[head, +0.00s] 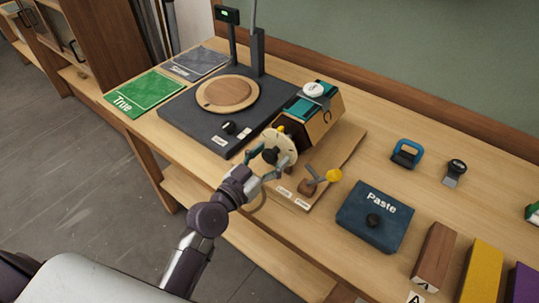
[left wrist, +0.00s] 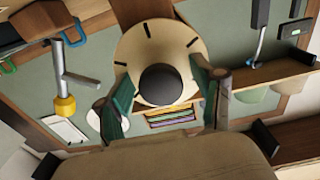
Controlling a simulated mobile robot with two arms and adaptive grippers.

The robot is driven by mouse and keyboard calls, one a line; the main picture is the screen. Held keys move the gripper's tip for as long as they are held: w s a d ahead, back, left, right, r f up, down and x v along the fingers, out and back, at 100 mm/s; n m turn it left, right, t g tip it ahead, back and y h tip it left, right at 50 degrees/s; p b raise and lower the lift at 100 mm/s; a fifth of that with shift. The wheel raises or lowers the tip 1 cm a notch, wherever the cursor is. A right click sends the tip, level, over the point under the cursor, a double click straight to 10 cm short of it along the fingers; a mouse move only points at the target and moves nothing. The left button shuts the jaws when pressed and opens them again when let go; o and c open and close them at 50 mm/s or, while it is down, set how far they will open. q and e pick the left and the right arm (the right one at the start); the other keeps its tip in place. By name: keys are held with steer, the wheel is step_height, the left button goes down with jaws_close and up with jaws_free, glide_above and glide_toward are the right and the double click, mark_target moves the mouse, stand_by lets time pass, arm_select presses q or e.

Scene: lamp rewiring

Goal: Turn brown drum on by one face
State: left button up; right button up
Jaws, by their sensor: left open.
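The many-sided drum (head: 322,122) stands behind a cream dial on the bench, with a teal face up and brown and tan faces at its side. The cream dial (head: 287,143) has a black knob (head: 270,156) at its middle. My left gripper (head: 265,163) is at the dial's front. In the left wrist view the green fingers of my left gripper (left wrist: 161,92) stand apart on either side of the black knob (left wrist: 160,84), in front of the cream dial (left wrist: 150,45) with its dark marks. Whether they touch the knob is unclear. My right gripper is out of view.
A lever with a yellow knob (head: 333,175) stands right of the dial. A dark machine base (head: 190,125) with a round wooden plate (head: 228,92) lies left. A blue Paste box (head: 355,225) and coloured blocks stand at right. Green and grey mats lie at the far left.

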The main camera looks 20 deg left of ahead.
arm_select(q)
steer(key=c, duration=1.1)
steer(key=shift+c, duration=0.2)
steer(key=shift+n, duration=0.4)
steer(key=shift+r+n+p, duration=0.1)
steer(key=shift+n+p, duration=0.2)
steer(key=shift+n, duration=0.1)
steer(key=shift+n+p, duration=0.6)
steer(key=shift+n, duration=1.3)
steer(key=shift+n+p, duration=0.55)
steer(key=shift+n, duration=2.15)
steer(key=shift+n+p, duration=0.3)
steer(key=shift+n, duration=0.3)
